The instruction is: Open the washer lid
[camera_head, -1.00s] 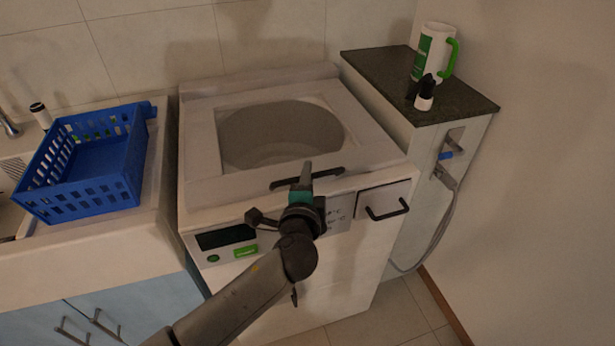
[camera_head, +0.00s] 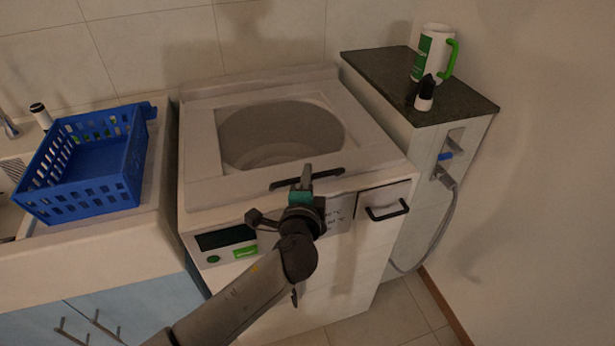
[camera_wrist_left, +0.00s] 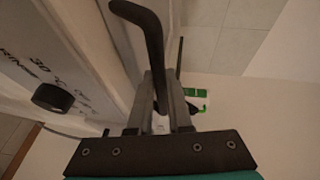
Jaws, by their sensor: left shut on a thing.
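The white top-loading washer (camera_head: 195,150) stands in the middle of the head view. Its lid (camera_head: 203,143) lies flat on top, with a large round window (camera_head: 280,132) showing the drum. A dark bar handle (camera_head: 330,173) runs along the lid's front edge; it also shows in the left wrist view (camera_wrist_left: 150,35). My left gripper (camera_head: 306,172) reaches over the front panel and is shut on the lid handle. In the left wrist view the fingers (camera_wrist_left: 160,95) sit on either side of the bar. My right gripper is not in view.
A blue basket (camera_head: 88,165) sits left of the washer by the sink. A dark-topped cabinet (camera_head: 380,70) at the right holds a white and green mug (camera_head: 431,52) and a small black-and-white bottle (camera_head: 425,95). A drawer handle (camera_head: 388,210) juts from the washer front.

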